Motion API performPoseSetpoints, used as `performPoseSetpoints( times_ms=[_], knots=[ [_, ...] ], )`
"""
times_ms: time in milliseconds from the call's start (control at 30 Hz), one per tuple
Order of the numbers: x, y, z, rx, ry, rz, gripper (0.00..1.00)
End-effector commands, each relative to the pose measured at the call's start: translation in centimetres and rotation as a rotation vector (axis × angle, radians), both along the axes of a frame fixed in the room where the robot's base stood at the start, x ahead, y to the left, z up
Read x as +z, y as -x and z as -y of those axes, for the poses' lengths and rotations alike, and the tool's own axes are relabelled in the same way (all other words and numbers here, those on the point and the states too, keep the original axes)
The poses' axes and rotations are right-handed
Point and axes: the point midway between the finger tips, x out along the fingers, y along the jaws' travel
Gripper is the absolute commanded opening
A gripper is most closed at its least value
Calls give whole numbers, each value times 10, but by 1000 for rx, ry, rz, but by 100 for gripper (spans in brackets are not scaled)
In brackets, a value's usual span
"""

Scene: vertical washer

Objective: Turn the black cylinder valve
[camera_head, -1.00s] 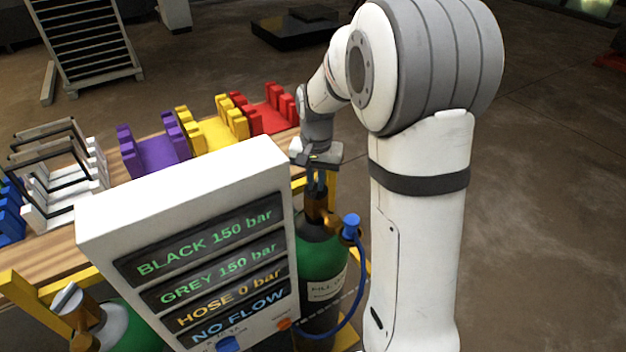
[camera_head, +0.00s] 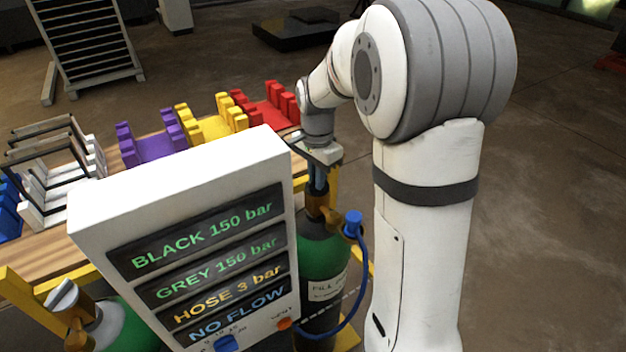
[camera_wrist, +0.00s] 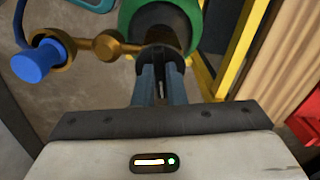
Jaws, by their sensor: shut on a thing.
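The black cylinder (camera_head: 318,260), with a green shoulder and a black lower body, stands behind the right side of the white panel (camera_head: 180,185). A brass valve body (camera_head: 318,208) sits on its top. My gripper (camera_head: 317,182) points down from above and is shut on the black valve knob (camera_wrist: 163,57). In the wrist view the two blue-grey fingers (camera_wrist: 160,82) reach to the knob, which partly hides the valve beneath. The panel reads BLACK 150 bar, GREY 150 bar, HOSE 3 bar and NO FLOW.
A blue hose (camera_head: 358,285) with a blue connector (camera_head: 352,218) loops beside the cylinder. A second cylinder (camera_head: 125,318) stands at the lower left. A wooden bench (camera_head: 40,243) holds white, purple, yellow and red racks. A yellow frame post (camera_wrist: 240,45) stands close to the gripper.

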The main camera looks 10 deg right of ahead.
Motion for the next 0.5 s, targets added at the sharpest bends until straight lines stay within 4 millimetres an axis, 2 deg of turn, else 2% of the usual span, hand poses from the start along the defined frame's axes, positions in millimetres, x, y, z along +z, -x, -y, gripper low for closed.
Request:
performPoseSetpoints(
  times_ms=[500],
  knots=[
    [-1, 0, 2, -487, 5, 1, 0]
  ],
)
